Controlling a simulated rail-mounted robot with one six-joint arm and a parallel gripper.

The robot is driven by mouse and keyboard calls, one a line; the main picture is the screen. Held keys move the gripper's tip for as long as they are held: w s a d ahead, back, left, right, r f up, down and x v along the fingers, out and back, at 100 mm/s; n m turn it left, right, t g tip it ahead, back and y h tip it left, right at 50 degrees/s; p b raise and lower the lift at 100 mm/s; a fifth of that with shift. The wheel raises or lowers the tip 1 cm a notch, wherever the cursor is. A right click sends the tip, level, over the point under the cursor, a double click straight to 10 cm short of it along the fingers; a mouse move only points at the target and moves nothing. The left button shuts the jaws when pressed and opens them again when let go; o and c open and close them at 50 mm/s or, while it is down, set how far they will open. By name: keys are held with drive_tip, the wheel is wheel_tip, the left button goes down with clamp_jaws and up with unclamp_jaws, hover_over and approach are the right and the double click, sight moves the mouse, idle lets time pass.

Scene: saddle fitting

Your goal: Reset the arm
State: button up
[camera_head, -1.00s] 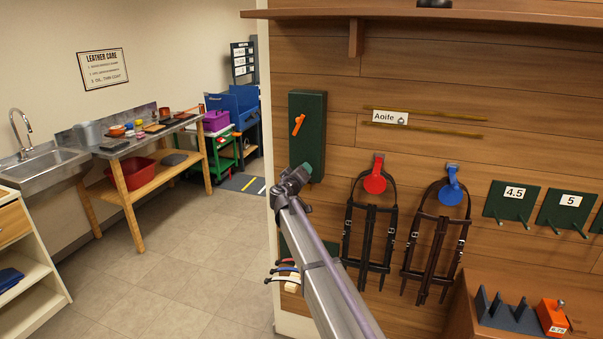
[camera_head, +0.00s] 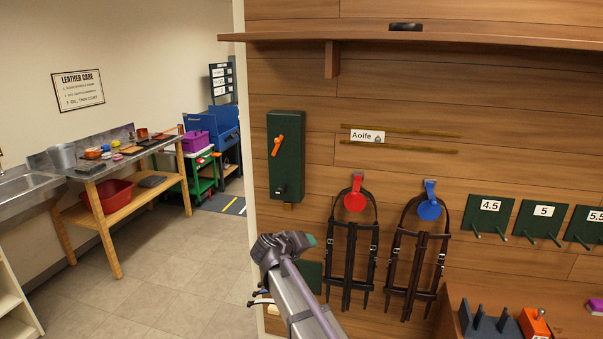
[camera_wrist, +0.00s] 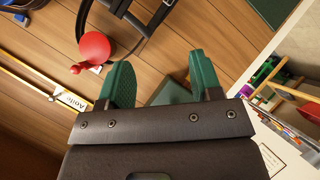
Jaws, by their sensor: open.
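My arm reaches up from the bottom of the head view. My gripper (camera_head: 310,240) is at its end, in front of the wood-plank wall, below the green wall box (camera_head: 286,150) and left of the bridles. In the wrist view its two green fingers (camera_wrist: 160,70) stand well apart with nothing held between them. A green surface (camera_wrist: 172,94) shows beyond and between the fingers; I cannot tell which thing it is. The green wall box has an orange lever (camera_head: 278,146) and a dark knob near its bottom.
Two bridles hang from a red hook (camera_head: 355,196) and a blue hook (camera_head: 429,203), right of my gripper. A wooden shelf (camera_head: 430,38) juts out above. Numbered green plates (camera_head: 490,213) are farther right. Open floor (camera_head: 170,265) lies left, before the workbench (camera_head: 115,185).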

drive_tip(key=s+d+f+m+g+y, duration=0.1)
drive_tip(key=s+d+f+g+y, duration=0.1)
drive_tip(key=s+d, duration=0.4)
drive_tip(key=s+d+f+m+g+y, duration=0.1)
drive_tip(key=s+d+g, duration=0.4)
drive_tip(key=s, duration=0.9)
drive_tip(key=s+d+f+m+g+y, duration=0.2)
drive_tip(key=s+d+f, duration=0.3)
drive_tip(key=s+d, duration=0.4)
drive_tip(key=shift+s+f+g+y, duration=0.35)
drive_tip(key=shift+s+g+y, duration=0.3)
drive_tip(key=shift+g+y, duration=0.05)
